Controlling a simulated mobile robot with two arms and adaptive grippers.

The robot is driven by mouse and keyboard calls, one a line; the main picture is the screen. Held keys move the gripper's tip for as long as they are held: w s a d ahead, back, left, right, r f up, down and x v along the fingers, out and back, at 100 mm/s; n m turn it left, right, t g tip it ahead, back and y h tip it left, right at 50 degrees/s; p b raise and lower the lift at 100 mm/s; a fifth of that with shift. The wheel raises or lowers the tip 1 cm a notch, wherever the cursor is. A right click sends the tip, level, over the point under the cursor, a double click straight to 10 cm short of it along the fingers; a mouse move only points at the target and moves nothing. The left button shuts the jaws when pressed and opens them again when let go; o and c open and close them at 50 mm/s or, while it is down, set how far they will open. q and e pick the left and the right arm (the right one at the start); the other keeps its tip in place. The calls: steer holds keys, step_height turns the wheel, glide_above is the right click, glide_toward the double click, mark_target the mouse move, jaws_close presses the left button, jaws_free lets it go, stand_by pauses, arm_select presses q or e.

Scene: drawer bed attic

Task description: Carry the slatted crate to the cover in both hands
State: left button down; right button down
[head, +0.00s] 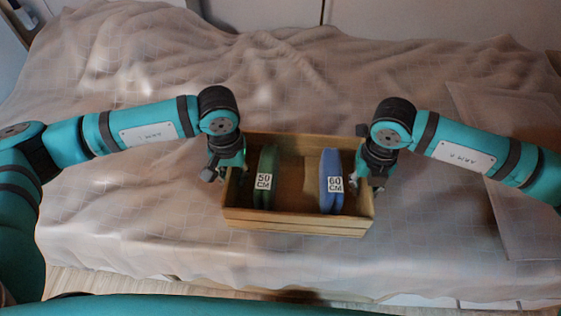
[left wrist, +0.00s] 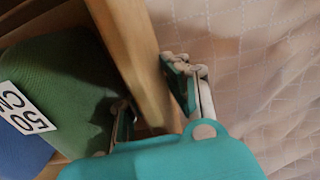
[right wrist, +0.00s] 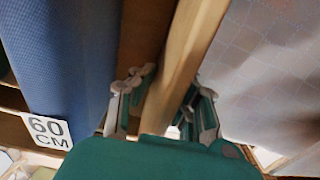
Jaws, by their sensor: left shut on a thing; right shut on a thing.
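The slatted crate (head: 295,225) is wooden and open-topped, level in the middle of the head view, over the front part of the pale quilted cover (head: 120,225). Inside stand a green item (head: 267,163) labelled 50 CM at the left and a blue item (head: 330,165) labelled 60 CM at the right. My left gripper (head: 225,172) is shut on the crate's left wall, one finger on each side of it (left wrist: 150,95). My right gripper (head: 368,175) is shut on the right wall, fingers either side (right wrist: 165,95). I cannot tell whether the crate's underside touches the cover.
The cover is rumpled toward the back and lies over the wide bed. A flat pale panel or sheet (head: 500,190) lies at the right. A wooden floor (head: 90,285) shows at the front edge. The cover left of the crate is clear.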

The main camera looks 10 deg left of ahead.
arm_select(q)
steer(key=shift+f+b, duration=0.3)
steer(key=shift+f, duration=0.2)
arm_select(e)
steer(key=shift+f, duration=0.5)
arm_select(q)
steer(key=c, duration=1.4)
jaws_free()
steer(key=shift+r, duration=0.2)
arm_select(e)
steer(key=c, duration=1.4)
jaws_free()
steer(key=shift+r, duration=0.15)
arm_select(q)
step_height(320, 180, up, 12)
steer(key=shift+f, duration=0.15)
arm_select(e)
steer(key=shift+r, duration=0.25)
step_height(320, 180, up, 12)
steer(key=shift+f, duration=0.25)
